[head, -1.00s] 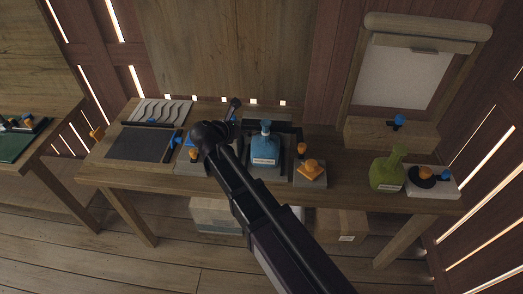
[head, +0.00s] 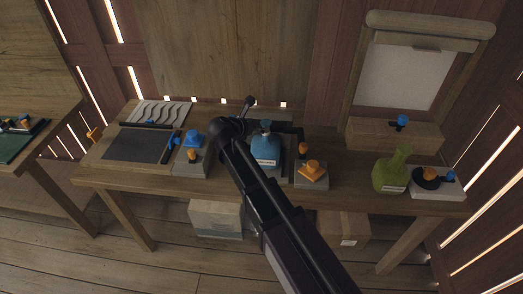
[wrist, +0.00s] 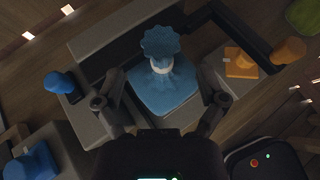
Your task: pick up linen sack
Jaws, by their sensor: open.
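A blue sack (head: 266,152) with a gathered neck and a pale label stands upright on the workbench, partly hidden by my arm in the head view. In the wrist view the blue sack (wrist: 165,90) shows its flared top and white tie. My gripper (wrist: 160,80) is open, with one finger on each side of the sack. I cannot tell whether the fingers touch it. A green sack (head: 391,172) stands farther right on the bench. The label text is too small to read, so I cannot tell which one is linen.
Grey blocks with orange knobs (head: 313,168) and blue knobs (head: 193,138) flank the blue sack. A wooden box (head: 395,135) stands at the back right. A dark flat panel (head: 140,144) lies at the left. Cartons (head: 216,218) sit under the bench.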

